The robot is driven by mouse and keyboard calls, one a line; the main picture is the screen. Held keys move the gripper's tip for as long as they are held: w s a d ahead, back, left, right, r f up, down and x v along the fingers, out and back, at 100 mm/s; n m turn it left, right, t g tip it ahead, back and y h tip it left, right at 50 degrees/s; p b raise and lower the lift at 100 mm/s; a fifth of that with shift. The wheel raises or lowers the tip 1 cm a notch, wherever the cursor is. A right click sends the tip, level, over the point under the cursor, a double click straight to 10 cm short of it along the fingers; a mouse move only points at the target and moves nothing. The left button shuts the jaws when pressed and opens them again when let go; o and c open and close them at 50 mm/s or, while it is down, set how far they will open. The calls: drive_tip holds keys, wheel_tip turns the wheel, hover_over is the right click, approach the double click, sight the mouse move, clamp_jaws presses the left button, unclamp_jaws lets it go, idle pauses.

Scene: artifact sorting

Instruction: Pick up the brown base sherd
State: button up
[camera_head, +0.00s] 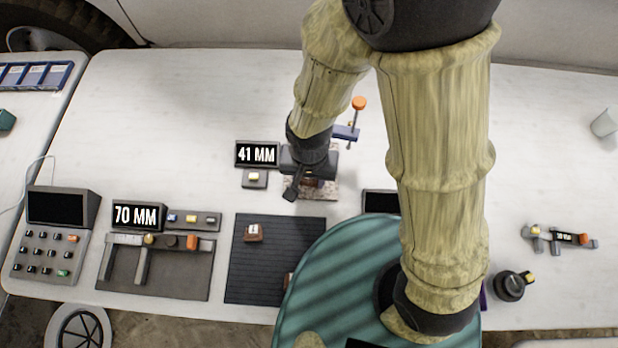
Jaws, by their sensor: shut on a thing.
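My gripper (302,184) is at the middle of the table, pointing down over a small speckled plate (324,194). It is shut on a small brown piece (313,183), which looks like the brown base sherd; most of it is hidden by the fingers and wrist. I cannot tell whether the piece touches the plate. Another brown sherd with a white label (253,231) lies on the dark ribbed mat (262,270). A further reddish-brown piece shows at the mat's right edge, mostly hidden by my body.
A display reading 41 MM (257,154) stands left of my gripper, and a clamp with an orange knob (358,104) behind it. A 70 MM display (137,215) with a sliding gauge (190,270) and a keypad console (50,245) stand at left. The back left table is clear.

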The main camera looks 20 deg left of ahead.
sight(309, 181)
wheel_tip(309, 181, up, 8)
drive_tip(key=shift+f+p, duration=0.1)
drive_tip(key=shift+p, duration=0.6)
idle(0.5)
